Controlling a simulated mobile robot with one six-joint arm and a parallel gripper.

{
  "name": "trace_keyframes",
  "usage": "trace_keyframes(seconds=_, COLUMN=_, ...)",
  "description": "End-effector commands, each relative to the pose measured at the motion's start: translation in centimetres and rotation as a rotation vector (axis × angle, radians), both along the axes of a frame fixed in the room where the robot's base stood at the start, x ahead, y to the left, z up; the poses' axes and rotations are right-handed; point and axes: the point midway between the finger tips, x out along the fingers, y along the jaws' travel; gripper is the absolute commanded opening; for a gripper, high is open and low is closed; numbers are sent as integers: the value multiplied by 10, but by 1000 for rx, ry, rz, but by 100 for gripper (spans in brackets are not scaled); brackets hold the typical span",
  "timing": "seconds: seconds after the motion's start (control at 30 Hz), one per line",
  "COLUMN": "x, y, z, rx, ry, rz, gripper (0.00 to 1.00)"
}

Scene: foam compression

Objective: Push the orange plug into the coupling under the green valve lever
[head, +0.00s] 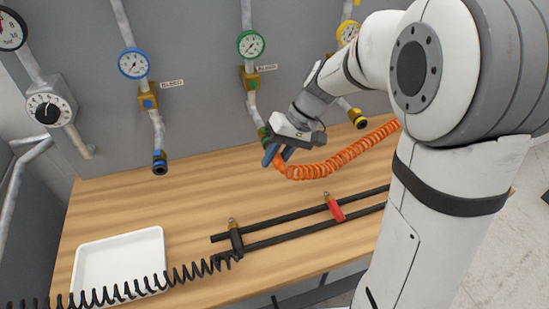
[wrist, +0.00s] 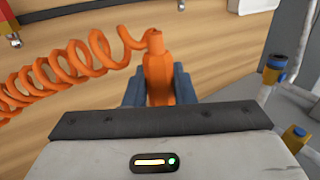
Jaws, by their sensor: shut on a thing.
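My gripper (head: 277,155) is shut on the orange plug (wrist: 157,80), which sits between its two blue-grey fingers in the wrist view. The orange coiled hose (head: 338,160) runs from the plug to the right in the head view. The green valve lever (head: 252,84) is on the wall fitting below the green-rimmed gauge (head: 251,44). The coupling (head: 264,133) under it, at the end of a bent grey pipe, is right beside my gripper and partly hidden by it. I cannot tell whether plug and coupling touch.
A blue-marked coupling (head: 159,162) hangs to the left under a blue gauge (head: 133,63); a yellow-marked one (head: 358,118) is to the right.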

Motion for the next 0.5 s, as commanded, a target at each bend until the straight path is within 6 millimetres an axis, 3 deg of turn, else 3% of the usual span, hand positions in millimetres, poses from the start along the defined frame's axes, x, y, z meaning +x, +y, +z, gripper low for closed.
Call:
trace_keyframes(seconds=0.33, x=3, y=1, z=1, rx=1, ry=-4, rz=0, gripper=0)
trace_keyframes(seconds=0.37, x=3, y=1, z=1, rx=1, ry=-5, rz=-1, gripper=26)
trace_keyframes(seconds=0.5, x=3, y=1, z=1, rx=1, ry=-3, rz=-1, gripper=37)
